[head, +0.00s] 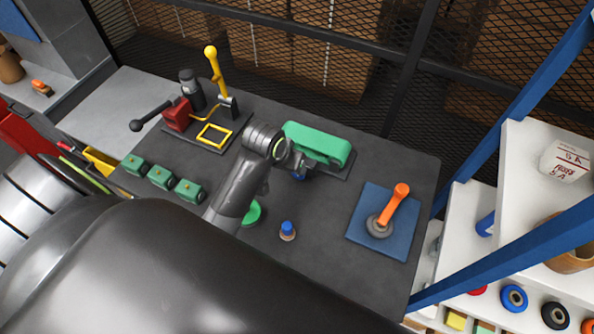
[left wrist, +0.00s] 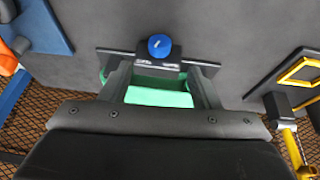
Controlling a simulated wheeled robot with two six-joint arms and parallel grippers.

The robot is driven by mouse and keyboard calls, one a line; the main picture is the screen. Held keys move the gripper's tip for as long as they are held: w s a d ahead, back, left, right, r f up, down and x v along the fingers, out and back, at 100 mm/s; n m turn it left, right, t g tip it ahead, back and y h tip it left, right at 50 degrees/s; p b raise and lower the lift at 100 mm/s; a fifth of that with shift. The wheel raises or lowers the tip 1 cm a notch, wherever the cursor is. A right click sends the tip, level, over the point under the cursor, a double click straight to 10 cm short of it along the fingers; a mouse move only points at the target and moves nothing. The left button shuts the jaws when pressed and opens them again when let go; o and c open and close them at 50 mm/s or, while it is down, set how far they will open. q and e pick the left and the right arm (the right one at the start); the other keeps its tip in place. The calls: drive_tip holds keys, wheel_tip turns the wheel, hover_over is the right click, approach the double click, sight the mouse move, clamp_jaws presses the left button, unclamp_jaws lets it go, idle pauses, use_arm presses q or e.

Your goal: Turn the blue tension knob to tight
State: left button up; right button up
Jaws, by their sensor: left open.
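The blue tension knob (left wrist: 159,46) is round with a pale mark on top. It sits on a dark labelled block in front of the green belt unit (left wrist: 158,97). In the head view the belt unit (head: 322,143) stands at the middle back of the bench, and the knob (head: 299,177) is mostly hidden by my left gripper (head: 298,163). In the left wrist view my left gripper (left wrist: 160,72) is open. Its fingers reach over the belt unit toward either side of the dark block, with the knob just beyond the tips. I see nothing between the fingers.
A small blue-capped piece (head: 288,230) stands in front on the bench. An orange lever (head: 396,207) on a blue plate (head: 360,242) is at right. A yellow lever (head: 215,70), red block (head: 178,114) and several green blocks (head: 161,176) are at left.

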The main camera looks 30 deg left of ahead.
use_arm(q)
drive_tip(key=p+x, duration=0.1)
drive_tip(key=x, duration=0.7)
drive_tip(key=shift+w+f, duration=0.15)
drive_tip(key=shift+f, duration=0.05)
drive_tip(key=shift+w+f, duration=0.2)
drive_tip(key=shift+f, duration=0.3)
drive_tip(key=shift+d+f, duration=0.1)
drive_tip(key=shift+f, duration=0.05)
use_arm(e)
drive_tip(key=shift+a+r, duration=0.4)
drive_tip(key=shift+r, duration=0.2)
use_arm(q)
drive_tip(key=shift+c, duration=0.5)
